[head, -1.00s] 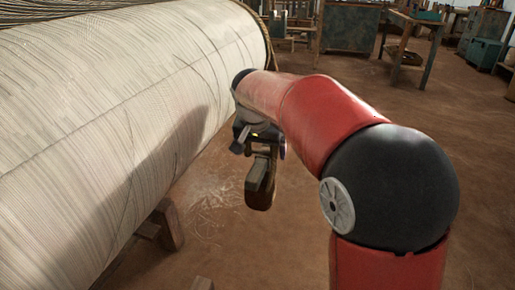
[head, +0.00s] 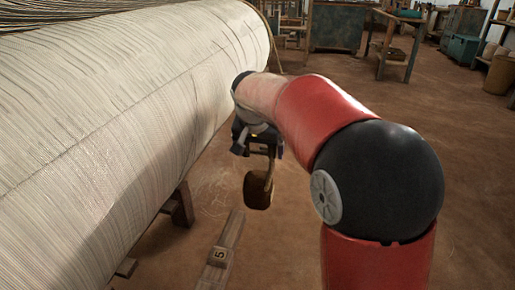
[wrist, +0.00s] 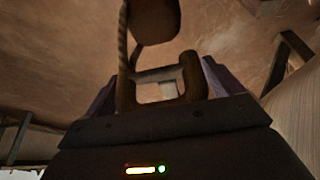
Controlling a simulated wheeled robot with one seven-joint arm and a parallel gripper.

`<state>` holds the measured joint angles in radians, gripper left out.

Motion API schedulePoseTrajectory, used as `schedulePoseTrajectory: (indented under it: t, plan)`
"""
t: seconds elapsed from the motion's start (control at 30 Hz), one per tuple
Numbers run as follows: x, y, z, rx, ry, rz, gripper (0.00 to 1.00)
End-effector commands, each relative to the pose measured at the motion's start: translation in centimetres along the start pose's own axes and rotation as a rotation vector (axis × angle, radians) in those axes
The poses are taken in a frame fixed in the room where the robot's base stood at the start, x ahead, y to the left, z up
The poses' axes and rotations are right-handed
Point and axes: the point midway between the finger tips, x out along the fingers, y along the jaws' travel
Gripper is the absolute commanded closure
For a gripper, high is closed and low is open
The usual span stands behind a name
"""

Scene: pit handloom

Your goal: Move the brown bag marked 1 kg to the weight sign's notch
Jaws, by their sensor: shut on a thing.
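My gripper (head: 262,150) is shut on the brown bag's handle, in mid-air beside the large pale roll. The brown bag (head: 257,190) hangs below the gripper, clear of the floor. In the wrist view my gripper (wrist: 160,85) shows at the bottom, with the bag (wrist: 155,20) beyond it at the top and a cord at left. No 1 kg mark can be read on the bag. A wooden bar with a plate marked 5 (head: 219,256) lies low in front, left of my arm. I cannot make out a notch on it.
The pale thread-wound roll (head: 120,120) fills the left side, with a dark wooden support (head: 180,205) under it. Brown floor is open between the roll and my arm, and to the right. Benches and cabinets (head: 338,27) stand far back.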

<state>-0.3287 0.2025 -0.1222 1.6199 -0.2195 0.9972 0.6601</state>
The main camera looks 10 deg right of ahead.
Motion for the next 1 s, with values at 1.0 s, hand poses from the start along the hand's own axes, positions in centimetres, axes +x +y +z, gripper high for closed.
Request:
schedulePoseTrajectory:
  t: [1.0]
  plan:
    - [-2.9,0.4,-1.4,0.001,0.004,-0.001,0.79]
